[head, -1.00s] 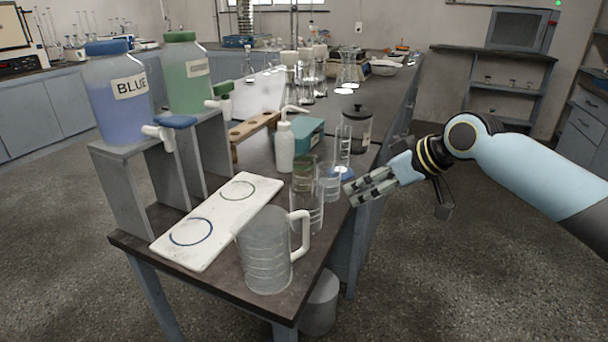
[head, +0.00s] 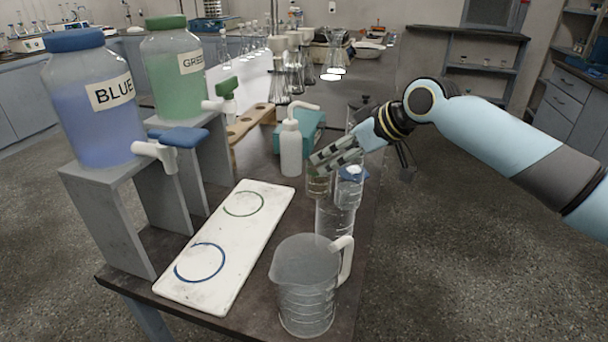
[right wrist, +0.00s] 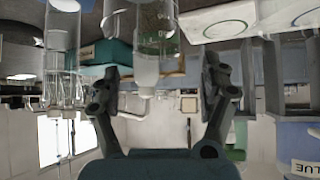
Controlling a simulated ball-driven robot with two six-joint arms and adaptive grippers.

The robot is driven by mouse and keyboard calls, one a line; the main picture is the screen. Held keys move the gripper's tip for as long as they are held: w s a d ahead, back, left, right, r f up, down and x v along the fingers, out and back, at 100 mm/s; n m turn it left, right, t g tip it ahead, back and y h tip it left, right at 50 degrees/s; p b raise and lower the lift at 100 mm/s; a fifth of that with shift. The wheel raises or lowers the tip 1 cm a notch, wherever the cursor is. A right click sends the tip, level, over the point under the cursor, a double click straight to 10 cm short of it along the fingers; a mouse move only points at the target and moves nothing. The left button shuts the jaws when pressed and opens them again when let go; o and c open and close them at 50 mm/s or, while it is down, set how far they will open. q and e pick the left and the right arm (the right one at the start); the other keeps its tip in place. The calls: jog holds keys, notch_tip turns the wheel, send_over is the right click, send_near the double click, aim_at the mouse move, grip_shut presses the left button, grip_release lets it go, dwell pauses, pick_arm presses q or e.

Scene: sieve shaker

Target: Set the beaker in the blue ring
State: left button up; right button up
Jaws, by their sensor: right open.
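The blue ring (head: 222,262) is drawn on the near half of a white board (head: 228,285) and is empty. Clear glass vessels stand together right of the board: a front one (head: 335,219), one with a greenish look (head: 318,186) and one with a blue patch (head: 349,188). I cannot tell for sure which is the beaker. My right gripper (head: 335,155) is at the tops of the rear glasses in the head view. In the right wrist view, which is upside down, its fingers (right wrist: 160,70) are apart, with a clear glass (right wrist: 155,25) between or beyond them. My left gripper is out of view.
A clear handled jug (head: 305,288) stands at the front edge. A green ring (head: 260,203) lies farther back on the board. Blue (head: 92,105) and green (head: 173,75) tap jugs stand on grey stands at left. A white wash bottle (head: 291,150) stands behind the glasses.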

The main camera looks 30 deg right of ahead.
aim_at(309, 170)
jog(key=x, duration=0.5)
jog(key=shift+w+f+b, duration=0.15)
jog(key=shift+w+b, duration=0.05)
jog(key=shift+b, duration=0.15)
jog(key=x, duration=0.4)
jog(key=shift+w+f+b, duration=0.15)
jog(key=shift+f+b, duration=0.15)
jog(key=shift+w+f, duration=0.15)
jog(key=shift+w, duration=0.05)
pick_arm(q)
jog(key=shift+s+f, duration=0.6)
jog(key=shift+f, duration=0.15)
pick_arm(e)
jog(key=c, duration=1.5)
